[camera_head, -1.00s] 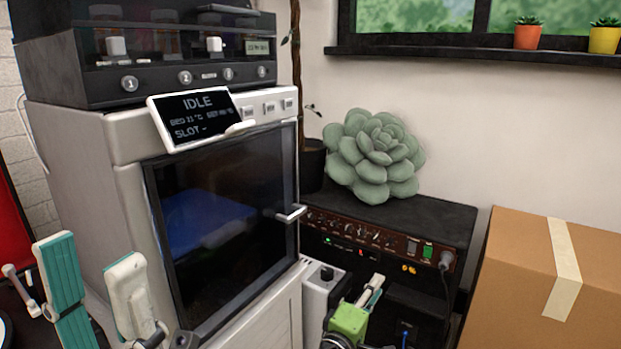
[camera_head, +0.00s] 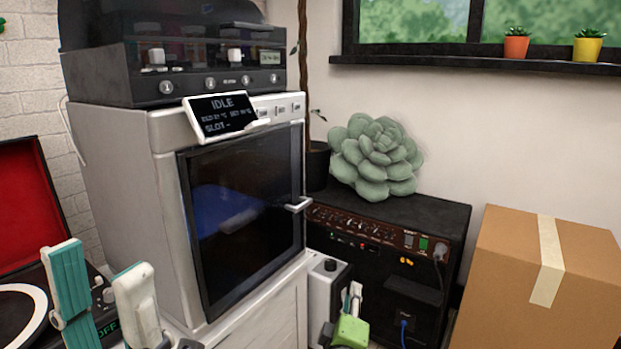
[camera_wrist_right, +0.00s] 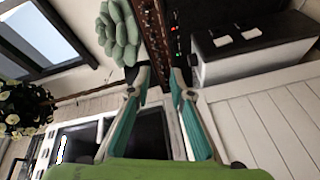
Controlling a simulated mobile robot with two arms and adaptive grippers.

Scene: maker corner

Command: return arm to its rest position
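My left gripper (camera_head: 98,262) is at the lower left in the head view, in front of the white printer cabinet. Its two teal-and-white fingers stand apart, with nothing between them. My right gripper (camera_head: 352,296) is low at the bottom middle, in front of the black amplifier; only its green body and fingertips show. In the right wrist view its fingers (camera_wrist_right: 160,75) are spread, with an empty gap. Most of both arms is out of view.
The printer (camera_head: 165,200) with an IDLE screen has its door closed. A succulent plush (camera_head: 375,160) sits on the amplifier (camera_head: 440,215). A cardboard box (camera_head: 500,270) is at right. A red-lidded record player (camera_head: 20,265) is at far left.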

